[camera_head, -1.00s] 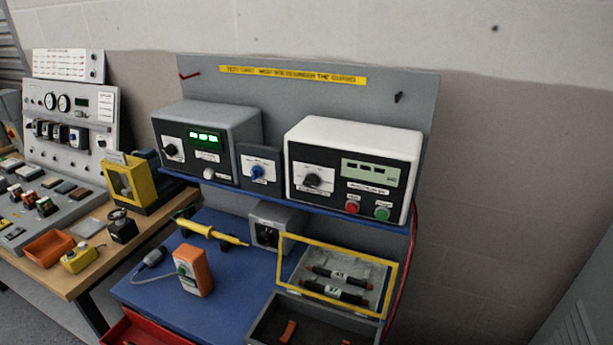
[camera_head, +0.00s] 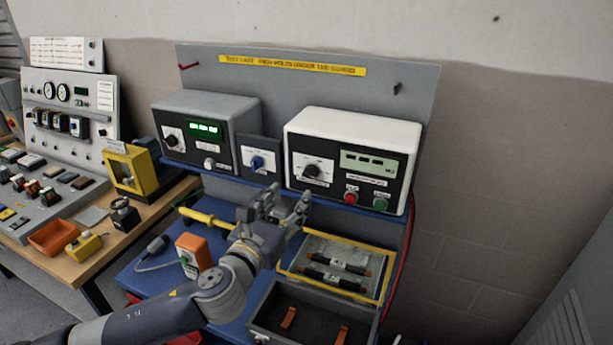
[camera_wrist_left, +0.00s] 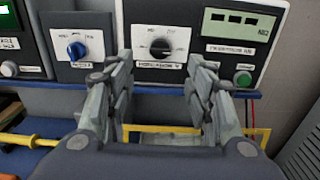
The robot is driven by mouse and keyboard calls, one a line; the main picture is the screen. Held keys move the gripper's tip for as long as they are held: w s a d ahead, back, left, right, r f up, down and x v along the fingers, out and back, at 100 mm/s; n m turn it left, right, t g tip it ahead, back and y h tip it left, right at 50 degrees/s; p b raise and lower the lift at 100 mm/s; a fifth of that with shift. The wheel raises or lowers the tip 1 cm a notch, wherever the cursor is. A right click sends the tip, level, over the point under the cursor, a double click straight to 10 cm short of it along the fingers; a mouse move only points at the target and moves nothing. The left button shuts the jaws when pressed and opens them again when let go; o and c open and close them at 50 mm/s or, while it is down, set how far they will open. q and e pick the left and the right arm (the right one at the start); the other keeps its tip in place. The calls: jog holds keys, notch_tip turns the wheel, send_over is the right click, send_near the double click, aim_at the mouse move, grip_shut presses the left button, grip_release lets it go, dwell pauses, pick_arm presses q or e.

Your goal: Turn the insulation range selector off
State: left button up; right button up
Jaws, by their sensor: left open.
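The likely insulation range selector is a black rotary knob (camera_head: 312,170) on a white plate on the right-hand white-topped tester (camera_head: 352,127); its label is too blurred to read. In the left wrist view the black knob (camera_wrist_left: 160,48) shows between and beyond the fingers, its pointer bar lying roughly sideways. My left gripper (camera_head: 287,200) is open and empty, below and in front of the knob, not touching it. Its two fingers (camera_wrist_left: 161,82) stand apart in the left wrist view. My right gripper is not in view.
A blue knob (camera_head: 257,163) sits left of the tester, beside a grey unit with a green display (camera_head: 205,129). Red (camera_head: 350,197) and green (camera_head: 380,204) buttons are right of the black knob. Below are a yellow-framed tray (camera_head: 338,268) and an orange device (camera_head: 193,252).

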aim_at(308, 175)
pick_arm(q)
jog(key=p+x, duration=0.2)
jog(key=x, duration=0.7)
jog(key=shift+w+d, duration=0.3)
jog(key=shift+w, duration=0.3)
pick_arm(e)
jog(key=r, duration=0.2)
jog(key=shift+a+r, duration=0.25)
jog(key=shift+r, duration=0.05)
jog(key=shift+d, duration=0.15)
pick_arm(q)
jog(key=c, duration=1.1)
